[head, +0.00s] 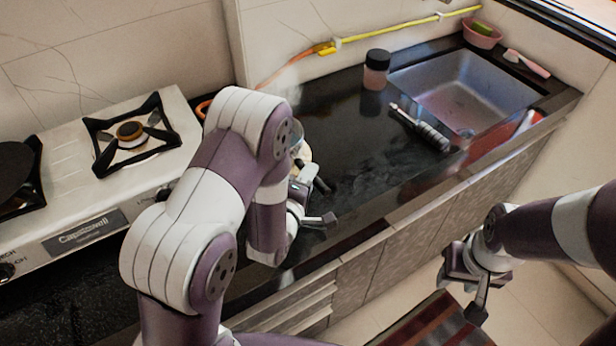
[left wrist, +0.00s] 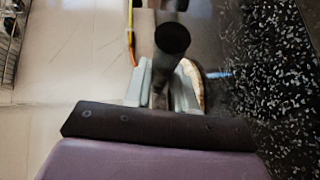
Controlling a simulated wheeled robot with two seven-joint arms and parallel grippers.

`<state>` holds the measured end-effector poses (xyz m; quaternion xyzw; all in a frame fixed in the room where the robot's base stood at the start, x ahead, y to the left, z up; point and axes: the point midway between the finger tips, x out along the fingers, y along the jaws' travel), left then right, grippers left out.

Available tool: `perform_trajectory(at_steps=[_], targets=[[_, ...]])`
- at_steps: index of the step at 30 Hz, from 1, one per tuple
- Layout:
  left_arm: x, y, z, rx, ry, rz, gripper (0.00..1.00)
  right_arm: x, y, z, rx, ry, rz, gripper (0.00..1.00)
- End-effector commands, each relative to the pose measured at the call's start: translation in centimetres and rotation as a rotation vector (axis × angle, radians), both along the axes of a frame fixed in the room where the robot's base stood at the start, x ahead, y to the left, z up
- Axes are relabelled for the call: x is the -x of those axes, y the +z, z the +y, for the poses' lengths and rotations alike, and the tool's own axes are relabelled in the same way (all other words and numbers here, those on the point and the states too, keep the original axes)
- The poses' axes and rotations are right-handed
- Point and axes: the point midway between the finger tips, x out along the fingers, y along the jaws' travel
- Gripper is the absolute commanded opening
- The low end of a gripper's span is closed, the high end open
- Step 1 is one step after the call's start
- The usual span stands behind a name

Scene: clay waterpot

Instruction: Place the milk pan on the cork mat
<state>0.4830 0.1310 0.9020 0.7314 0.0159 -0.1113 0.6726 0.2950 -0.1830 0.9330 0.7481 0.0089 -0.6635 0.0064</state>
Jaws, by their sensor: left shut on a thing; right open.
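My left gripper (head: 312,200) is low over the black counter, partly hidden by my own arm. It is shut on a dark handle (left wrist: 172,42), which stands between its fingers in the left wrist view; this appears to be the milk pan's handle. In the head view a dark handle end (head: 319,184) and a pale rounded part (head: 303,150) show beside the gripper. The pan's body is mostly hidden, and I cannot tell whether it touches the counter. I cannot make out the cork mat. My right gripper (head: 474,289) is open and empty, in front of the cabinets.
A white gas stove (head: 75,205) is at left. A dark-lidded jar (head: 376,70), a dark-handled tool (head: 420,128) and a sink (head: 465,90) are at right. A yellow-orange hose (head: 390,32) runs along the wall. The counter's middle is clear (head: 345,145).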

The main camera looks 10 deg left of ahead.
Motion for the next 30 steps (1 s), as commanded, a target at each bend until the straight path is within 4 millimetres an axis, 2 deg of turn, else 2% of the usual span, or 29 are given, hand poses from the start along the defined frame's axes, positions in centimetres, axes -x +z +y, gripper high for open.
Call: perform_trajectory(at_steps=[2, 3, 4, 5, 15, 17, 24, 30], targets=[[0.0, -0.4, 0.0, -0.001, 0.000, -0.003, 0.00, 0.0, -0.4, 0.0, 0.000, 0.000, 0.000, 0.43], [0.0, -0.3, 0.0, 0.000, 0.000, 0.001, 0.38, 0.0, -0.3, 0.0, 0.000, 0.000, 0.001, 0.43], [0.0, -0.3, 0.0, 0.000, 0.000, 0.001, 0.48, 0.0, -0.2, 0.0, 0.000, 0.000, 0.000, 0.43], [0.0, -0.3, 0.0, 0.000, 0.000, 0.001, 0.51, 0.0, -0.2, 0.0, 0.000, 0.000, 0.000, 0.43], [0.3, 0.2, 0.0, 0.000, 0.000, 0.001, 0.51, 0.0, 0.2, 0.0, 0.000, 0.000, 0.000, 0.43], [1.4, 0.2, 0.2, -0.001, 0.000, 0.004, 0.51, 0.0, -0.1, 0.0, 0.000, 0.000, 0.000, 0.43], [7.6, 1.4, 1.0, 0.000, 0.000, 0.003, 0.51, 0.0, -0.7, 0.0, 0.000, 0.000, 0.000, 0.43], [11.0, 2.1, 1.4, 0.000, -0.001, 0.001, 0.51, 0.0, -0.9, 0.0, 0.000, 0.000, 0.000, 0.43]])
